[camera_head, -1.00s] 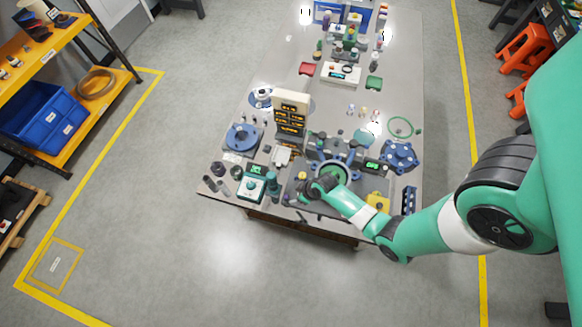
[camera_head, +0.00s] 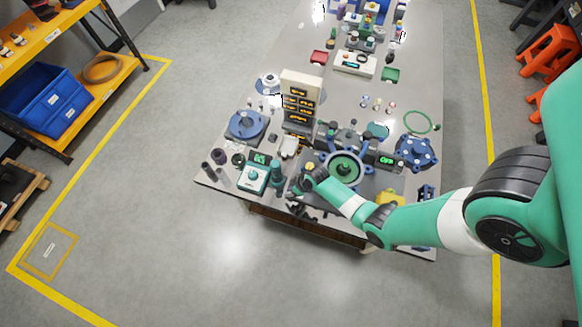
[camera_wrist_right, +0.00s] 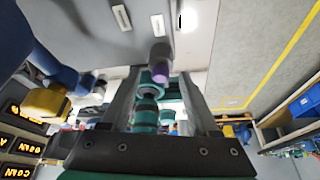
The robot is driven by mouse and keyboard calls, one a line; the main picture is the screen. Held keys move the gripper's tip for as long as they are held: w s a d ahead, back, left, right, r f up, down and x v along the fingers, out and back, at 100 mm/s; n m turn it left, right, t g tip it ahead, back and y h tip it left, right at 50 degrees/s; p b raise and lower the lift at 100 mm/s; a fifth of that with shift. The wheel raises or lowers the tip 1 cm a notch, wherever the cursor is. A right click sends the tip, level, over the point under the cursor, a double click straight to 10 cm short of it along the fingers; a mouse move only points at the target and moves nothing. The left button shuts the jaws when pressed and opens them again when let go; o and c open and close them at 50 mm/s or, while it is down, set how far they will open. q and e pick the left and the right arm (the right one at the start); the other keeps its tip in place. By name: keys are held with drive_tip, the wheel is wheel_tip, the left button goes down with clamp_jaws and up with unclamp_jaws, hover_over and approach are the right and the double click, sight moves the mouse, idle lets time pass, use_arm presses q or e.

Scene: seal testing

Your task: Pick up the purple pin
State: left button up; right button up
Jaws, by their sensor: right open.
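In the right wrist view, a short grey cylinder with a purple end (camera_wrist_right: 160,66) shows ahead of my right gripper (camera_wrist_right: 158,84), roughly in line with the space between the fingers. It looks like the purple pin. The fingers are open and do not appear to touch it. Teal and dark round parts (camera_wrist_right: 147,110) also show between the fingers, farther back. In the head view, my right gripper (camera_head: 293,188) is dark and small at the table's front edge, near a teal bottle-like part (camera_head: 276,172). I cannot pick out the pin there. My left gripper is not in view.
Dark upright cylinders (camera_head: 222,178) stand at the table's front left corner, beside a teal-and-white device (camera_head: 254,178). The floor in front is clear.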

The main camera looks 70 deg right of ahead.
drive_tip(key=shift+f, duration=0.1)
clamp_jaws()
idle(0.4)
wheel_tip(320, 180, up, 10)
drive_tip(key=p, duration=0.9)
drive_tip(key=shift+r, duration=0.2)
